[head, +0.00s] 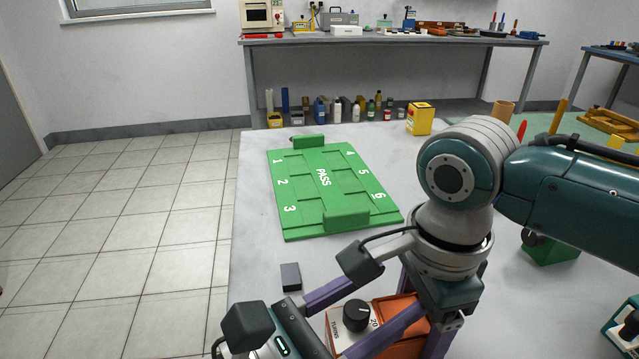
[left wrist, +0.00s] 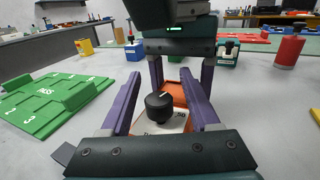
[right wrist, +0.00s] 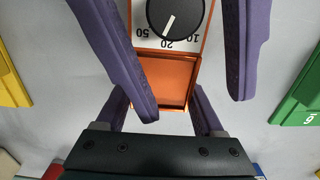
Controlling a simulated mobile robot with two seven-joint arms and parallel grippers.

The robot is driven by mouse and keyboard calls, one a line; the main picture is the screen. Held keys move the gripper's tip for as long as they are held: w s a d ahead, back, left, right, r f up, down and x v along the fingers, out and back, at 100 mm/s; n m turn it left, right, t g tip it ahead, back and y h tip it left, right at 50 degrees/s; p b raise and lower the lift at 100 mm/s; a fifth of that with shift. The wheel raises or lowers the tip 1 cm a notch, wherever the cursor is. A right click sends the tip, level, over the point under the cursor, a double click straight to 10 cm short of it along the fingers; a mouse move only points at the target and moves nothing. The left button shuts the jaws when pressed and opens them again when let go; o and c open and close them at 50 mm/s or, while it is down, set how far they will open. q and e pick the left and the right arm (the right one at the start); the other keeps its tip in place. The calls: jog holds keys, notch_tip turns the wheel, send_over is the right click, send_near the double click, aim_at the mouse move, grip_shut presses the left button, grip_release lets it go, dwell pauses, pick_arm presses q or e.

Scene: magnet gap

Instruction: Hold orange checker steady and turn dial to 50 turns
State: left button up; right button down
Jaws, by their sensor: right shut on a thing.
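The orange checker (right wrist: 166,80) has a white face with numbers and a round black dial (right wrist: 175,14). The dial's white pointer lies between 20 and 50, nearer 20, in the right wrist view. My left gripper (head: 400,288) is open, its purple fingers on either side of the dial (left wrist: 158,106), with gaps showing in the left wrist view. My right gripper (left wrist: 182,86) is shut on the checker's orange body at the end away from my left gripper. The checker sits on the table; its contact with the right fingertips is partly hidden.
A green PASS board (head: 310,215) with numbered spaces lies behind the checker. A small dark block (head: 291,277) lies between them at left. A yellow box (head: 420,118) and a green block (head: 548,252) are on the table. A red cylinder (left wrist: 289,52) stands at right.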

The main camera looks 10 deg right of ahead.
pick_arm(q)
jog(key=shift+a, duration=0.1)
jog(key=shift+s+a+f, duration=0.1)
jog(key=shift+s+a, duration=0.1)
jog(key=shift+a, duration=0.25)
jog(key=v, duration=1.1)
jog(key=shift+s+d, duration=0.1)
